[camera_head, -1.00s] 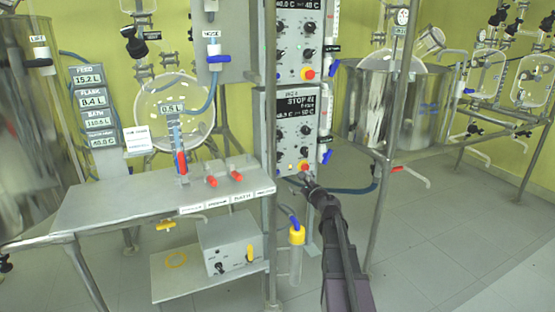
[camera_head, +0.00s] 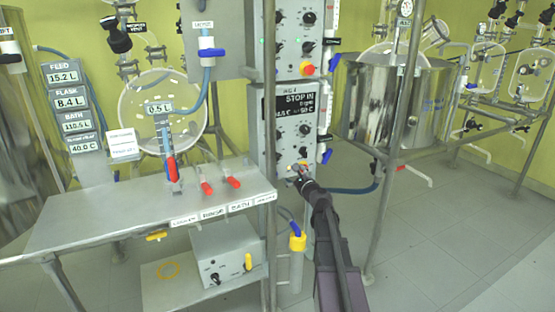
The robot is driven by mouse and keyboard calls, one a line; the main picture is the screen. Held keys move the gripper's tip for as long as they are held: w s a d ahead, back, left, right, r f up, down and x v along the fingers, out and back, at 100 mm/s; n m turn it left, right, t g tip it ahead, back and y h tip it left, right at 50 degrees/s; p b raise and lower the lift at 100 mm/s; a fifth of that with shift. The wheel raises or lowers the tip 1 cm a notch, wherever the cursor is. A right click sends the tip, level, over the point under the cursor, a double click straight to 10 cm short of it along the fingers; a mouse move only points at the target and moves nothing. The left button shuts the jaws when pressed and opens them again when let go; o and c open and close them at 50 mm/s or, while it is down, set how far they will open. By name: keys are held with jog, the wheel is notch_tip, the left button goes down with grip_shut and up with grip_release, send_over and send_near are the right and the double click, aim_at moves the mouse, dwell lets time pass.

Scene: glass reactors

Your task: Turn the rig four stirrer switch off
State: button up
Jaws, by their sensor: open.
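The lower control panel (camera_head: 286,115) on the central post has a dark display, which appears to read "STOP" and a rig label too small to be sure of. Black knobs (camera_head: 304,129) sit below the display. A red and yellow button sat at the panel's bottom; my gripper (camera_head: 299,172) now covers most of that spot. My gripper is open, just in front of the panel's lower edge, and I cannot tell whether it touches. Which control is the stirrer switch is not clear.
A metal bench (camera_head: 150,210) with red-handled valves (camera_head: 207,188) stands left. A grey box (camera_head: 228,252) sits on the shelf below. A blue hose (camera_head: 350,190) runs right of my gripper toward a steel vessel (camera_head: 430,105). A post (camera_head: 392,180) stands right. Open floor lies right.

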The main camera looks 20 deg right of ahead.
aim_at(278, 159)
jog(key=shift+w+a, duration=0.15)
jog(key=shift+w, duration=3.3)
jog(key=shift+w+a, duration=0.1)
jog(key=shift+w, duration=3.3)
jog(key=shift+d, duration=0.1)
jog(key=c, duration=1)
